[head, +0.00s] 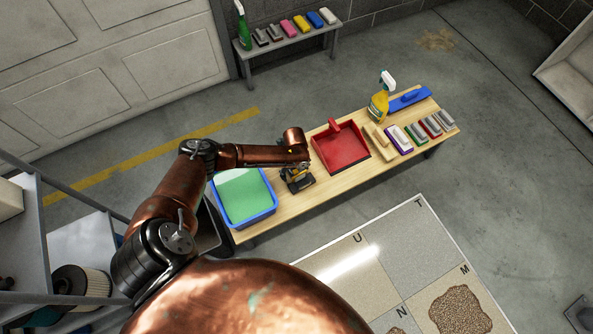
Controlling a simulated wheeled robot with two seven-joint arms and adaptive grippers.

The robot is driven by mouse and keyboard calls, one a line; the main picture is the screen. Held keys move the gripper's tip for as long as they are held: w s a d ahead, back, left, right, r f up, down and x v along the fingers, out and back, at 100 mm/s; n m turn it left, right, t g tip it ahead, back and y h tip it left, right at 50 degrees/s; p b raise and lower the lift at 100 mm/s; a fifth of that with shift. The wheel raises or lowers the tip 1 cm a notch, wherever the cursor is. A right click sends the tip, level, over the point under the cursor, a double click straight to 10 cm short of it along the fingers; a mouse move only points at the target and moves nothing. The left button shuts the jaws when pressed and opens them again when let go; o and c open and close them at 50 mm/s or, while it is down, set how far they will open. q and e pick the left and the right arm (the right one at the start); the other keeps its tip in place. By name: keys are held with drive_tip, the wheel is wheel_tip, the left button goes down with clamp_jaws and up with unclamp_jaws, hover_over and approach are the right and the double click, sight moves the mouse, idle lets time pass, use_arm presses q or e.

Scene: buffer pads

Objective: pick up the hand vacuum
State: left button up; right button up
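My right gripper is not in view.
The wooden bench (270,225) also holds the blue tub (245,195) of green liquid, the red dustpan (340,150), a yellow spray bottle (379,107) and several brushes and pads. A floor panel (405,235) with lettered squares lies in front. A shelf (40,250) stands at left.

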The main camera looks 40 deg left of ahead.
use_arm(q)
drive_tip(key=c, duration=1.8)
drive_tip(key=shift+c, duration=0.4)
drive_tip(key=shift+w+r, duration=0.1)
drive_tip(key=shift+r, duration=0.05)
